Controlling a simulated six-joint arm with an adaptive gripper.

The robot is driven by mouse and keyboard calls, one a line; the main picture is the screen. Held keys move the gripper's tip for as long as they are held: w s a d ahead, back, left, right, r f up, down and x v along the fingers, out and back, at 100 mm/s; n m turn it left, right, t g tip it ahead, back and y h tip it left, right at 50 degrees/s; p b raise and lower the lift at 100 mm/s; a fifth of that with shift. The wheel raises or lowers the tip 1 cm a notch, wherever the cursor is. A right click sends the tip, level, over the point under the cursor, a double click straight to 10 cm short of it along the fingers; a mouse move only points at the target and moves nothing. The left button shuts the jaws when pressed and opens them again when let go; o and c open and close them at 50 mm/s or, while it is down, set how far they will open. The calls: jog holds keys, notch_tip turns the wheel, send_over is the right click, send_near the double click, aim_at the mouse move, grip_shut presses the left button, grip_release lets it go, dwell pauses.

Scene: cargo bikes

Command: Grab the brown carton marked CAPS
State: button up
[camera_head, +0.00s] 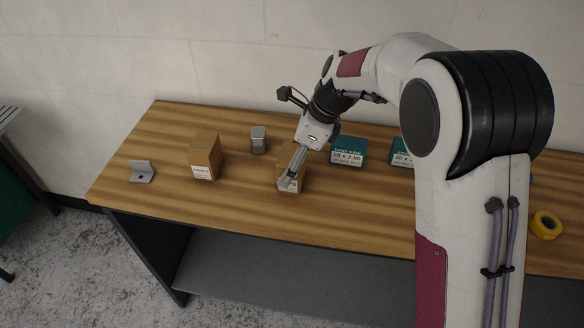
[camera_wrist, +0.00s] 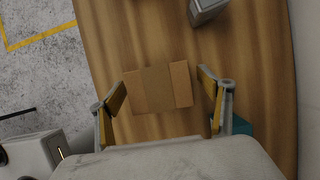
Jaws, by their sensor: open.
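A small brown carton (camera_head: 294,188) stands on the wooden workbench, partly hidden by my gripper (camera_head: 290,178). Another, taller brown carton (camera_head: 205,158) with a white label stands to its left. The lettering on both labels is too small to read, so I cannot tell which one says CAPS. In the wrist view my gripper (camera_wrist: 162,90) is open and empty, with one finger on each side of a brown carton (camera_wrist: 158,88).
A grey metal block (camera_head: 258,139) stands behind the cartons. A grey bracket (camera_head: 141,172) is at the far left. Teal boxes (camera_head: 348,151) (camera_head: 402,153) stand to the right, one partly behind my arm. A yellow tape roll (camera_head: 546,225) lies at the right of the workbench (camera_head: 240,205).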

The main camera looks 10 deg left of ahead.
jog(key=shift+x, duration=2)
jog(key=c, duration=1.3)
